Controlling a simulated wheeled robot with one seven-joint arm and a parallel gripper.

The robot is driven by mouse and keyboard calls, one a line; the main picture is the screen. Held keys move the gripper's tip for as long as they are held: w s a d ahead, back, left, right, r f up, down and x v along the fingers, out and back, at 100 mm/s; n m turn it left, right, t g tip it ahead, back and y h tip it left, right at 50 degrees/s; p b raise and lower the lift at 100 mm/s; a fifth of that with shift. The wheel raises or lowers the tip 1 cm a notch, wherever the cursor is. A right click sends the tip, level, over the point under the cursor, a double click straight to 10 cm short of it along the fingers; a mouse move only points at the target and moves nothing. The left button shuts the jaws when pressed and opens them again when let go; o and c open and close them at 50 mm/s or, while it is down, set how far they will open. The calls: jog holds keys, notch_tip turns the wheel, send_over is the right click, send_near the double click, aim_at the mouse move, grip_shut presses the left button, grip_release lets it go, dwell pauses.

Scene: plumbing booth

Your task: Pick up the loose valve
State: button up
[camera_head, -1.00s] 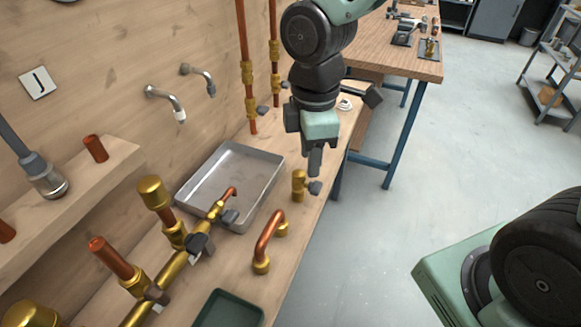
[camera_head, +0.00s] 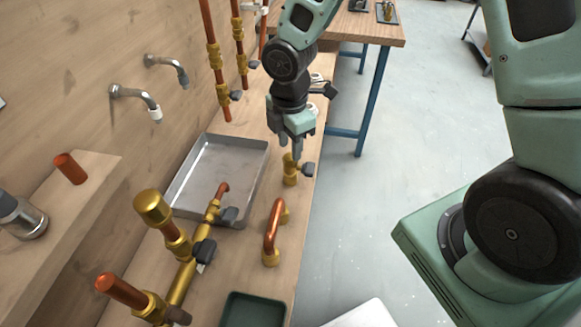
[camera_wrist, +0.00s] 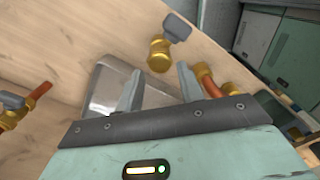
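The loose valve (camera_head: 290,170) is a brass body with a grey handle. It stands on the wooden bench near its front edge, right of the metal tray. My gripper (camera_head: 290,148) is just above and behind it in the head view, pointing down, and partly overlaps its top. In the wrist view the valve (camera_wrist: 160,54) lies beyond the two fingertips, with its grey handle toward the top. The fingers of my gripper (camera_wrist: 160,82) are spread apart there with nothing between them.
A metal tray (camera_head: 178,196) is left of the valve. A copper elbow pipe (camera_head: 272,232) with brass ends lies in front of it. A brass manifold (camera_head: 184,278) with valves runs along the bench. Vertical copper pipes (camera_head: 214,60) stand behind. A dark green tray (camera_head: 252,312) is at the front.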

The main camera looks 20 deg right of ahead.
aim_at(290, 165)
notch_tip(290, 165, down, 7)
jog(key=shift+f, duration=0.2)
dwell(0.3)
jog(key=c, duration=0.8)
